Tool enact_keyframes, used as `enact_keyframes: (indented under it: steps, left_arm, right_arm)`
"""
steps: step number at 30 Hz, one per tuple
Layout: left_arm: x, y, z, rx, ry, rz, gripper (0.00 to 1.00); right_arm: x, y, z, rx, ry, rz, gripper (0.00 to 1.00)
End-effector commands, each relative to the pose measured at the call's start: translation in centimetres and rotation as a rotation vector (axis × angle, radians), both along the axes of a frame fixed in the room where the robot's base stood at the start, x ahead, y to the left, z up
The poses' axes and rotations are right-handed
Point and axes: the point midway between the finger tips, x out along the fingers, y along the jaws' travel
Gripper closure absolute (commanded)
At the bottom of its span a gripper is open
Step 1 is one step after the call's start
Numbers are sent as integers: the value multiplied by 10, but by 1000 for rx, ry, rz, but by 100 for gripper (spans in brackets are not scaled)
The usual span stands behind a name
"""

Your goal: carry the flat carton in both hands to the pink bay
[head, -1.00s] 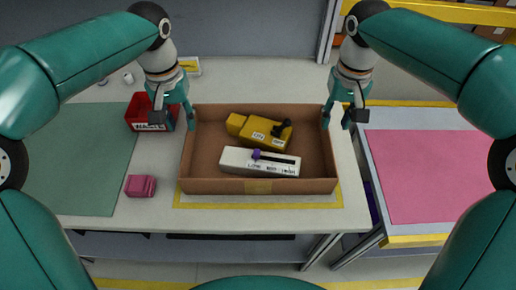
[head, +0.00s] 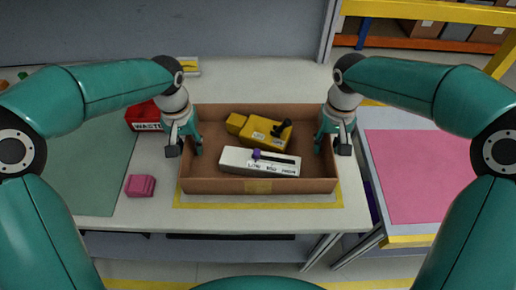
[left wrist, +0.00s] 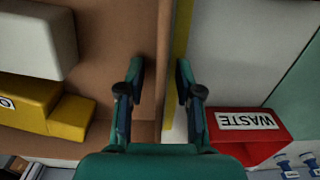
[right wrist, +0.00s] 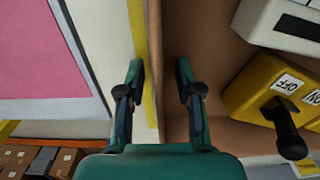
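The flat carton (head: 215,186) is an open brown box on the table in the head view. It holds a yellow switch block (head: 250,128) and a white slider block (head: 235,161). My left gripper (head: 185,148) is at the carton's left wall. In the left wrist view (left wrist: 159,82) its open fingers stand on either side of that wall, with gaps. My right gripper (head: 333,146) is at the right wall; in the right wrist view (right wrist: 160,82) its open fingers likewise straddle the wall. The pink bay (head: 412,180) is a pink surface on the stand at the right.
A red waste bin (head: 143,117) stands just left of the carton, close to my left gripper. A pink block (head: 140,186) lies on the table near a green mat (head: 95,185). A gap separates the table from the pink bay's stand. Shelving (head: 430,30) stands behind at right.

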Motion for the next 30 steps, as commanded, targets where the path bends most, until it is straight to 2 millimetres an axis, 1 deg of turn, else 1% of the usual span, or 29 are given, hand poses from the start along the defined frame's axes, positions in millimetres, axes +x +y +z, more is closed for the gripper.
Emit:
enact_keyframes:
  steps: [1,3,6,22,26,30]
  left_arm:
    - [0,0,0,0,0,0,75]
    - [0,0,0,0,0,0,86]
    - [0,0,0,0,0,-1,100]
    - [1,-1,2,0,-1,-1,100]
    - [1,-1,8,0,-1,-1,100]
    - [1,-1,20,0,-1,-2,100]
  right_arm:
    - [0,0,0,0,0,0,75]
    - [0,0,0,0,0,0,86]
    - [0,0,0,0,0,0,100]
    - [0,-1,3,0,-2,-1,100]
    - [0,-1,9,0,-2,-2,100]
    - [0,-1,20,0,-2,-2,100]
